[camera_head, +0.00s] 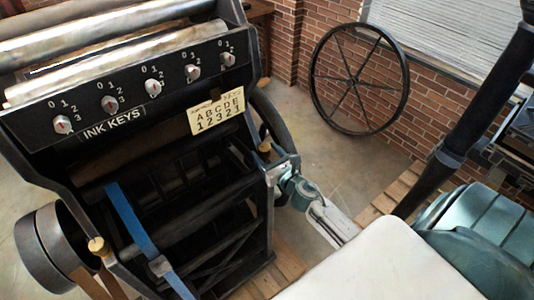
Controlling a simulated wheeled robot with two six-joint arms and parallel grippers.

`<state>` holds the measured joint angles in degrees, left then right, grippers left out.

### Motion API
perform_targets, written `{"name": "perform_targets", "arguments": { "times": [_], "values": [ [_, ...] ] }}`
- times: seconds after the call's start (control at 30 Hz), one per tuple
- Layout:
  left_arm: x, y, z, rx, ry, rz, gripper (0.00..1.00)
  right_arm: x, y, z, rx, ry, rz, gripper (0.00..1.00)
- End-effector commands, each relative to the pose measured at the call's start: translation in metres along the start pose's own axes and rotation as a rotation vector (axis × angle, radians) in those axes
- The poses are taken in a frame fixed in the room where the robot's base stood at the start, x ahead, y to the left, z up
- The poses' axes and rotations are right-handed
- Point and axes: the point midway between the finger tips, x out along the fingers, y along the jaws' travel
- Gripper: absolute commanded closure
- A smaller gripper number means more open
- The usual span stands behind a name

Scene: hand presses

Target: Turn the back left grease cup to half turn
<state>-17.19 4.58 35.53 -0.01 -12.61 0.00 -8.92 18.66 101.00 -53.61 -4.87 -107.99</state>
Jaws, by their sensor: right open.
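Two small brass-coloured caps, apparently grease cups, show on the dark press frame (258,215). One grease cup (265,147) is on the right side of the frame, and the other grease cup (98,246) is at the lower left. I cannot tell their turn marks at this size. My right gripper (276,164) reaches in from the lower right, its jaws open close beside the right-hand cup. Whether it touches the cup is unclear. My left gripper is out of view.
The ink key panel (130,92) with several knobs and a lettered card (216,111) sit above. A blue strap (135,228) hangs in the press. A spoked wheel (359,79) leans by the brick wall (440,80). Open floor (335,165) lies between.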

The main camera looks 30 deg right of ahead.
Motion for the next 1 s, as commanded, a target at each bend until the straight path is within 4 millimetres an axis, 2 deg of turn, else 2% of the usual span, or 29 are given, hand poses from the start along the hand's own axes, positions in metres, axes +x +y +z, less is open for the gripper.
{"name": "perform_targets", "arguments": {
  "times": [0.13, 0.27, 0.5, 0.7, 1.0],
  "values": [
    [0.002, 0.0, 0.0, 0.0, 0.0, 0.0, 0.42, -0.003, 0.0, -0.001, -0.001, 0.001, 0.0, 0.41],
    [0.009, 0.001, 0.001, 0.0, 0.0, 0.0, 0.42, -0.017, -0.001, -0.004, -0.003, 0.001, 0.001, 0.41],
    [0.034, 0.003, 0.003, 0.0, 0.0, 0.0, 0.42, -0.063, 0.0, -0.007, -0.003, 0.002, 0.002, 0.41],
    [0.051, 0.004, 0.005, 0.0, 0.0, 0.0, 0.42, -0.093, 0.0, -0.005, -0.003, 0.002, 0.001, 0.41],
    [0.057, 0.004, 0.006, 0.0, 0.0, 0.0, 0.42, -0.108, 0.0, -0.001, -0.001, 0.001, 0.0, 0.41]
  ]
}}
